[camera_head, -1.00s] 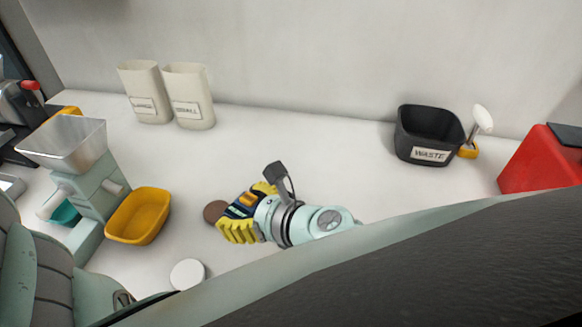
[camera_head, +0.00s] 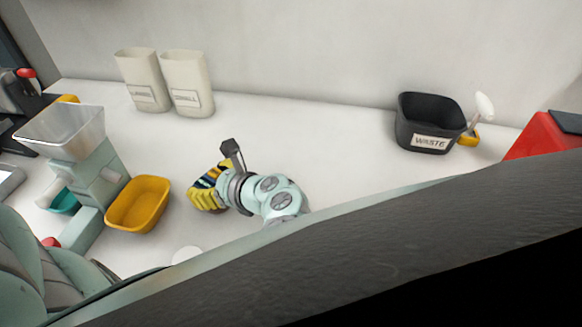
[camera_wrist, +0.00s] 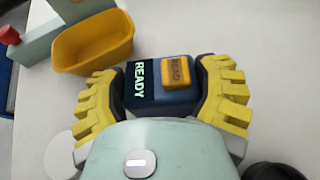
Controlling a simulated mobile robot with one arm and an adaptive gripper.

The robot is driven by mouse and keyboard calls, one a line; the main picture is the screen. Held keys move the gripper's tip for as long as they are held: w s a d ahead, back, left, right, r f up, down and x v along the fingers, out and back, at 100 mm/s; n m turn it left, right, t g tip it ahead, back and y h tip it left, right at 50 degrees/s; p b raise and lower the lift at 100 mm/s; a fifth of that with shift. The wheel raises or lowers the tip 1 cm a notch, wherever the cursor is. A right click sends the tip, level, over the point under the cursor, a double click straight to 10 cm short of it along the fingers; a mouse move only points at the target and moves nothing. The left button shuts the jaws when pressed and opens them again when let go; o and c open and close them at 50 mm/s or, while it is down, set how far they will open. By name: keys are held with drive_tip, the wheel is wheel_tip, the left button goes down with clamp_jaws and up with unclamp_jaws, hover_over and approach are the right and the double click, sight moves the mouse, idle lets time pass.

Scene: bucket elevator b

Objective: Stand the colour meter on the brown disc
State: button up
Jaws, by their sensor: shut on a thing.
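The colour meter (camera_wrist: 155,84) is a dark blue block with a lit "READY" screen and an orange button. My gripper (camera_wrist: 163,98), with yellow ribbed fingers, is shut on it, one finger on each side, in the wrist view. In the head view my gripper (camera_head: 208,188) is over the middle left of the counter, right of the yellow bin, and the meter shows only partly between the fingers. The brown disc is not visible now; it is likely hidden by my gripper or the meter. Whether the meter touches anything below cannot be told.
A yellow bin (camera_head: 138,205) stands close left, before a pale green machine with a hopper (camera_head: 60,132). A white disc (camera_wrist: 60,155) lies near the front. Two cream containers (camera_head: 187,83) stand at the back. A black waste bin (camera_head: 428,125) is right. The counter between is clear.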

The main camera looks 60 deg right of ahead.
drive_tip(key=shift+r, duration=0.1)
drive_tip(key=o, duration=1.3)
drive_tip(key=shift+s+d+r, duration=0.1)
drive_tip(key=shift+s, duration=0.15)
drive_tip(key=v, duration=1.1)
drive_tip(key=shift+s, duration=0.25)
drive_tip(key=shift+r, duration=0.1)
